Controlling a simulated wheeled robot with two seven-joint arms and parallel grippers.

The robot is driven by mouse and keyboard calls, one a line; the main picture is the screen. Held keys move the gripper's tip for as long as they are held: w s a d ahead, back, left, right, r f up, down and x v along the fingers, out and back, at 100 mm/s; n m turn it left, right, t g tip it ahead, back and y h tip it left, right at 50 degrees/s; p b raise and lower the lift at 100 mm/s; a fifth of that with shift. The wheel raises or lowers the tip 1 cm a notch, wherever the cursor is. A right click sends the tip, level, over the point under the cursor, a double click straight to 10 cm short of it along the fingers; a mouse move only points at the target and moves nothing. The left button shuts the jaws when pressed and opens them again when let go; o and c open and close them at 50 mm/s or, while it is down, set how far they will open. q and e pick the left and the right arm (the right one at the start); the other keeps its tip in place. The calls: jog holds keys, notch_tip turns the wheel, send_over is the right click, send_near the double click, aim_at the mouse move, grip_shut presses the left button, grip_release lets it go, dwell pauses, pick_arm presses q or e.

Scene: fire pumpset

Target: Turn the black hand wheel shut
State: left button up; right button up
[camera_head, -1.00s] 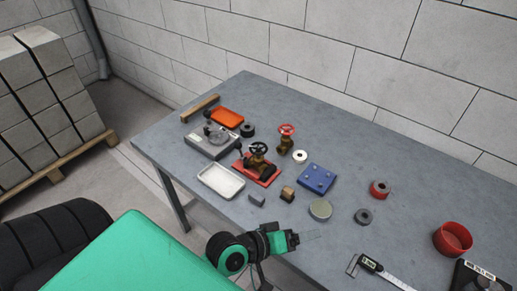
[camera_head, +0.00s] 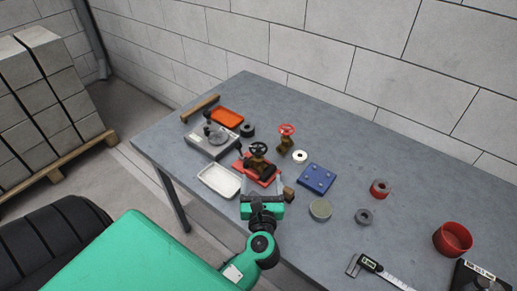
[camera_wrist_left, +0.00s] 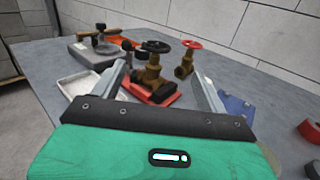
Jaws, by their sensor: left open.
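The black hand wheel (camera_head: 258,148) sits on top of a brass valve (camera_head: 258,163) mounted on a red base plate (camera_head: 243,165). In the left wrist view the black wheel (camera_wrist_left: 156,46) stands ahead, between and beyond the fingers. My left gripper (camera_head: 262,188) is open and empty, just in front of the valve at the table's front side, apart from the wheel. In the left wrist view its two fingers (camera_wrist_left: 160,92) spread to either side of the valve. My right gripper is not in view.
A second valve with a red wheel (camera_head: 287,129) stands behind and right. A grey device (camera_head: 211,143) is behind left.

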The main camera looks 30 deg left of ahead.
aim_at(259, 154)
pick_arm(q)
jog(key=shift+a+f+n, duration=0.15)
jog(key=shift+n, duration=0.15)
jog(key=p+x, duration=0.3)
jog(key=x, duration=0.9)
jog(key=shift+w+a+f+p, duration=0.1)
jog(key=shift+w+a+p, duration=0.1)
jog(key=shift+a+p, duration=0.1)
jog(key=shift+w+a+f, duration=0.1)
jog(key=shift+w+a, duration=0.2)
jog(key=shift+w, duration=0.1)
jog(key=c, duration=1)
